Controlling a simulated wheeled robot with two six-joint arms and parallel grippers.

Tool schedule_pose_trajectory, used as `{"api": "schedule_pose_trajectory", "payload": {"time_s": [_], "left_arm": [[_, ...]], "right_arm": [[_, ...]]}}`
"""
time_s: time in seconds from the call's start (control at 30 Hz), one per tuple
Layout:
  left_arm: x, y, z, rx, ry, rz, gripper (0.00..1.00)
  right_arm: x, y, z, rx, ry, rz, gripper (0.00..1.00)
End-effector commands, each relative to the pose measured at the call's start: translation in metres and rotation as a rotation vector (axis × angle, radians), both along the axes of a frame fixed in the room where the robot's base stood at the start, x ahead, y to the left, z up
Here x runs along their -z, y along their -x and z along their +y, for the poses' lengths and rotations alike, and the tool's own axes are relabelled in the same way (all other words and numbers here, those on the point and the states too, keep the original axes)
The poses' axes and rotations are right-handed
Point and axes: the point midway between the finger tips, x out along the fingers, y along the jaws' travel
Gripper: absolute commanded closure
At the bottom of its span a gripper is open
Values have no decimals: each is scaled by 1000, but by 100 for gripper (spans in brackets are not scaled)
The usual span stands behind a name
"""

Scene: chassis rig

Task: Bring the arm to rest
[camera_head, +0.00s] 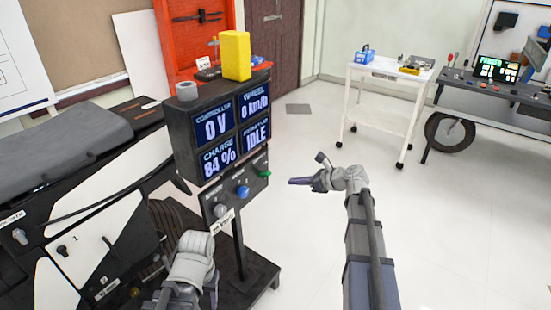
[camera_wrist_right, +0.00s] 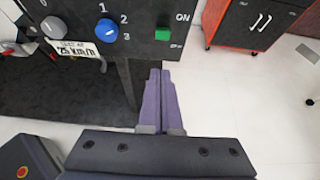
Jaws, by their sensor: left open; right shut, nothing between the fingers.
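My right arm (camera_head: 370,250) reaches up from the bottom right in the head view, with its gripper (camera_head: 298,182) pointing left in front of the console's knob panel. In the right wrist view the purple fingers of the right gripper (camera_wrist_right: 160,80) lie together, shut and empty, just below the panel. No contact with the panel is clear. My left gripper (camera_head: 185,300) is at the bottom edge of the head view, below the panel. It is open, with its fingers partly cut off by the frame, and I see nothing held in it.
The console (camera_head: 183,135) shows 0 V, 0 km/h, 84 % and IDLE. Its panel has a grey knob (camera_wrist_right: 53,27), a blue knob (camera_wrist_right: 108,32) and a green switch (camera_wrist_right: 163,34). A white cart (camera_head: 392,75) stands behind. The floor right of the console is clear.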

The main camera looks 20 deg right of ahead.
Motion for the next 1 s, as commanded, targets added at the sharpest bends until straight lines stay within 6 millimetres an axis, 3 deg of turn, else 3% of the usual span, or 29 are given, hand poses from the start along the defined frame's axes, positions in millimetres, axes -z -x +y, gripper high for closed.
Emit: {"api": "schedule_pose_trajectory", "payload": {"time_s": [0.13, 0.27, 0.4, 0.5, 0.6, 0.8, 1.0], "left_arm": [[-7, 0, 0, 0, 0, 0, 44], [-35, 0, 0, 0, 0, 0, 44], [-77, 0, 0, 0, 0, 0, 44], [-104, 0, 0, 0, 0, 0, 44], [-131, 0, 0, -1, 0, 0, 44], [-172, 0, 0, -1, 0, 0, 44], [-190, 0, 0, -1, 0, 0, 44]], "right_arm": [[-3, 4, 12, -39, 38, -6, 100], [-10, 26, 66, -256, 242, -40, 100], [-16, 78, 143, -698, 595, -130, 100], [-21, 121, 184, -1051, 822, -217, 100], [-31, 165, 210, -1417, 1012, -311, 100], [-57, 233, 228, -2067, 1238, -478, 100], [-75, 263, 227, -2439, 1300, -560, 100]]}}
